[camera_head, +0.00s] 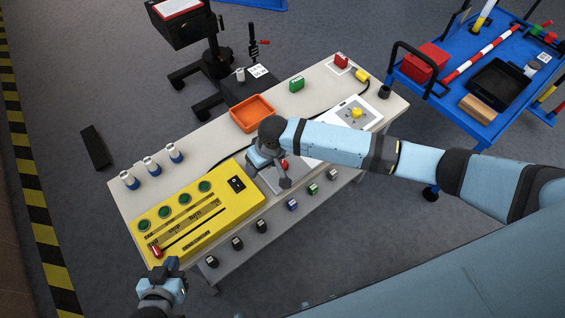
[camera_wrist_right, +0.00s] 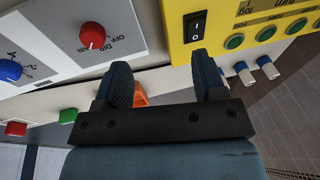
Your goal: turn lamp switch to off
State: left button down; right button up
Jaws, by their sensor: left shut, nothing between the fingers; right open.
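The lamp switch looks to be the red round knob (camera_wrist_right: 92,36) marked OFF, DIP and MAIN on a white panel (camera_wrist_right: 122,22). It also shows in the head view (camera_head: 284,163), beside my right gripper. The right gripper also shows over the panel in the head view (camera_head: 270,174). My left gripper (camera_head: 172,266) is shut and empty, off the table's front left corner.
A yellow panel (camera_head: 208,219) with green buttons, a black rocker switch (camera_head: 237,184) and a red-handled slider (camera_head: 156,251) lies left of the knob. An orange tray (camera_head: 251,113) is behind. Several small blocks line the front. A blue cart (camera_head: 452,100) stands right.

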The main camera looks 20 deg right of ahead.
aim_at(283, 164)
jog(key=w+d+r+m+g+h, duration=0.1)
jog(key=w+d+r+h, duration=0.2)
jog(key=d, duration=0.4)
pick_arm(q)
jog(key=shift+s+a, duration=0.1)
pick_arm(e)
jog(key=f, duration=0.4)
jog(key=w+f, duration=0.1)
jog(key=f, duration=0.9)
jog(key=shift+w+d, duration=0.3)
jog(key=shift+w, duration=0.05)
jog(key=c, duration=0.9)
